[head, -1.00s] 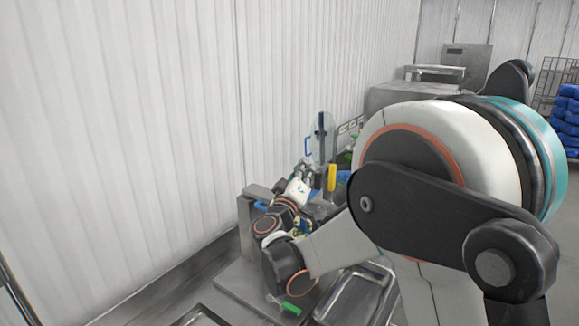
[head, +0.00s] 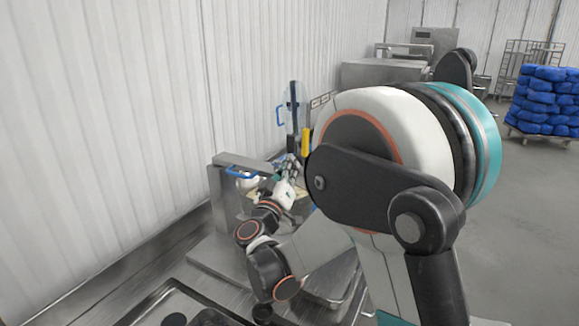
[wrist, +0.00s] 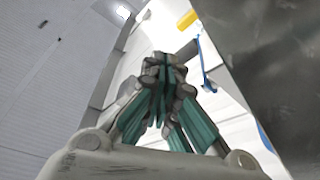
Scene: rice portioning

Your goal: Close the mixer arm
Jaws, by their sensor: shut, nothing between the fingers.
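A grey metal machine (head: 222,196), which looks like the mixer, stands by the wall left of my arm in the head view. Its flat upper arm (head: 238,160) extends to the right, with a blue handle (head: 241,174) just below. My gripper (head: 290,164) is just right of the end of this upper arm; I cannot tell whether they touch. In the wrist view my gripper (wrist: 163,62) has its teal-padded fingers together, with nothing between them. A blue handle (wrist: 206,66) shows just right of the fingertips. My arm hides part of the machine's right side.
Behind my gripper stand a clear panel with a blue handle (head: 280,115) and a yellow part (head: 306,142). The ribbed wall (head: 100,130) runs close on the left. A dark-bottomed tray (head: 150,303) lies in front.

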